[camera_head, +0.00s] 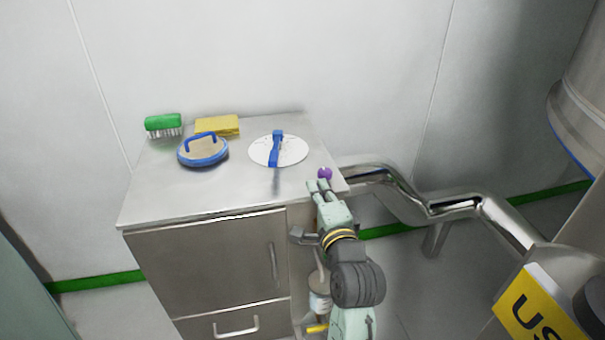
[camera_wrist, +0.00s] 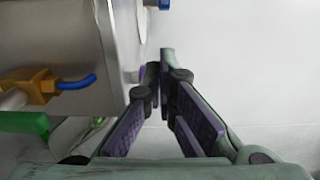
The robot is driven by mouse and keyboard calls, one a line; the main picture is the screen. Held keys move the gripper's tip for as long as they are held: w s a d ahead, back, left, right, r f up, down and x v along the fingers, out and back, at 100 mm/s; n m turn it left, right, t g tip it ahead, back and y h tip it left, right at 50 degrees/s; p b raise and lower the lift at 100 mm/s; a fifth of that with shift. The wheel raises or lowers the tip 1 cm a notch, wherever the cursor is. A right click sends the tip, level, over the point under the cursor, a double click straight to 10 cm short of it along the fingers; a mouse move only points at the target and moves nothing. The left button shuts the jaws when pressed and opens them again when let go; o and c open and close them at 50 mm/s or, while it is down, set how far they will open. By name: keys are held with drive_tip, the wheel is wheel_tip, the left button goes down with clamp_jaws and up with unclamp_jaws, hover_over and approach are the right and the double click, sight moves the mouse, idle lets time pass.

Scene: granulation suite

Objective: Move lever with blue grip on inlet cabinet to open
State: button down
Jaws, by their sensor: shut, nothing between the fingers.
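A blue lever-like handle (camera_head: 275,150) lies across a round white plate (camera_head: 295,152) on the steel cabinet's top (camera_head: 240,190). In the wrist view, a blue bar (camera_wrist: 78,82) sticks out of a brass fitting (camera_wrist: 38,90) on a steel surface at left. I cannot tell which is the named lever. My gripper (camera_head: 318,186) is at the cabinet's front right corner, right of and nearer than the white plate. Its fingers (camera_wrist: 165,62) are shut and empty. A purple ball (camera_head: 324,173) shows just beyond the fingertips; in the wrist view it is mostly hidden.
A green brush (camera_head: 163,122), a yellow sponge-like block (camera_head: 218,126) and a round blue-rimmed item (camera_head: 203,153) sit on the cabinet at left. A bent steel pipe (camera_head: 430,208) runs right towards a large vessel (camera_head: 580,110). A yellow sign (camera_head: 535,312) stands at lower right.

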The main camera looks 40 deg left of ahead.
sight(275, 167)
drive_tip(key=p+x, duration=0.1)
drive_tip(key=x, duration=0.3)
drive_tip(key=p+x, duration=0.1)
drive_tip(key=x, duration=0.3)
drive_tip(key=shift+w+a+r, duration=0.15)
drive_tip(key=shift+a+r, duration=0.05)
drive_tip(key=shift+a, duration=0.1)
drive_tip(key=a, duration=0.1)
drive_tip(key=s+a+p, duration=0.1)
drive_tip(key=a, duration=0.1)
drive_tip(key=shift+s, duration=0.1)
drive_tip(key=shift+s+a+f, duration=0.15)
drive_tip(key=shift+s+a, duration=0.1)
drive_tip(key=shift+a, duration=0.15)
drive_tip(key=shift+s+a+p, duration=0.4)
drive_tip(key=shift+s+p, duration=0.1)
drive_tip(key=shift+p, duration=0.1)
drive_tip(key=shift+s+a, duration=0.95)
drive_tip(key=shift+a, duration=0.1)
drive_tip(key=shift+w+d, duration=0.2)
drive_tip(key=shift+d, duration=0.05)
